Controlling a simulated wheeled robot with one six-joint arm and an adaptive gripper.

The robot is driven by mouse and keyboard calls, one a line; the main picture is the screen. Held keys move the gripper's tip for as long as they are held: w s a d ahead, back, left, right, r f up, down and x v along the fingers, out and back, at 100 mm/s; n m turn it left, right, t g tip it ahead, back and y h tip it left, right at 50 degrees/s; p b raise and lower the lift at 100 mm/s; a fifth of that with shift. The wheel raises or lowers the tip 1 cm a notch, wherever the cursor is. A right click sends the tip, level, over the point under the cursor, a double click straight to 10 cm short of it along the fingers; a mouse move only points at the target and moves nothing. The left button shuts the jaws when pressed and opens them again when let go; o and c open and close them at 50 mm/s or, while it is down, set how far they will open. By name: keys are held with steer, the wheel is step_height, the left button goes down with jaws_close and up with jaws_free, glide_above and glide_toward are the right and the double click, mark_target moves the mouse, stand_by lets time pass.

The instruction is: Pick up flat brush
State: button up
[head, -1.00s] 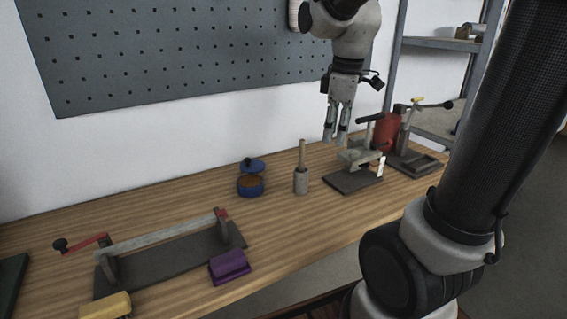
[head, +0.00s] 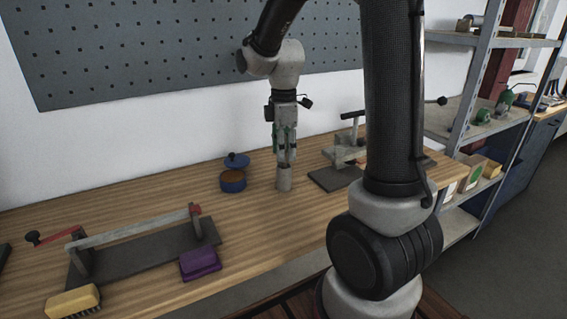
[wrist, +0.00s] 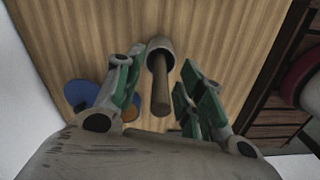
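A wooden handle (wrist: 161,92) stands up from a grey cylindrical cup (head: 284,184); I take it to be the flat brush, though no bristles show. The cup also shows in the wrist view (wrist: 160,50). My gripper (head: 285,152) points down directly over the cup in the head view, hiding most of the handle. In the wrist view my gripper (wrist: 157,82) is open, with one green-padded finger on each side of the handle. A gap shows on both sides, so the fingers do not grip it.
A clamp-like fixture (head: 347,158) on a dark plate stands to the right. A purple block (head: 200,264) and a yellow bristled block (head: 73,302) lie at front left. The bench front between is clear.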

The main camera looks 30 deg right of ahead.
steer(key=shift+f, duration=0.7)
jaws_close()
steer(key=shift+r, duration=0.1)
step_height(320, 180, up, 10)
steer(key=shift+f, duration=0.1)
